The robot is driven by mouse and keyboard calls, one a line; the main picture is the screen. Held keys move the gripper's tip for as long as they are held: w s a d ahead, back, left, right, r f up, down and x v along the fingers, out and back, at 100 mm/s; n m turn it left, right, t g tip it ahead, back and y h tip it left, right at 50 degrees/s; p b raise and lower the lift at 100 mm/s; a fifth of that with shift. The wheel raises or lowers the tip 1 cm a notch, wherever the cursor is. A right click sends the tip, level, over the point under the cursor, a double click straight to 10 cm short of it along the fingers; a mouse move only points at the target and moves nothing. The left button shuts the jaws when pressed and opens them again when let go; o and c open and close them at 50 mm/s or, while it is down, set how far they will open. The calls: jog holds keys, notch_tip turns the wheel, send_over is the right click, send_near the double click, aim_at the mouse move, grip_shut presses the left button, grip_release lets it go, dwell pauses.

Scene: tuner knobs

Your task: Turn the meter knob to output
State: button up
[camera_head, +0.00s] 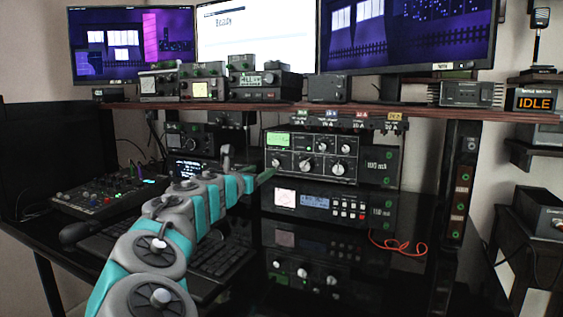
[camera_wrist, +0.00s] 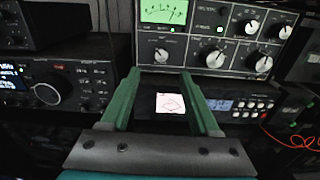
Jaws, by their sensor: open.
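The tuner (camera_head: 312,157) is a grey box with a lit green meter (camera_head: 279,140) at its upper left and several white-faced knobs. In the wrist view, the tuner (camera_wrist: 205,70) fills the upper right, with its green meter (camera_wrist: 164,11) at the top. A knob (camera_wrist: 161,54) sits below the meter; others (camera_wrist: 215,59) (camera_wrist: 263,64) sit to its right. Which knob is labelled meter is too small to read. My gripper (camera_wrist: 161,74) is open, its green fingers apart and empty, pointing at the tuner's lower left. In the head view my gripper (camera_head: 266,177) is just left of the tuner.
Below the tuner is a black unit (camera_head: 323,205) with a display and buttons. A radio (camera_wrist: 68,85) with a large dial stands left of the fingers. A shelf (camera_head: 200,105) with small devices is above. A red cable (camera_head: 398,244) lies at right.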

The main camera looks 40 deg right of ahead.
aim_at(276, 164)
jog(key=shift+x, duration=4)
jog(key=shift+s, duration=0.1)
grip_shut()
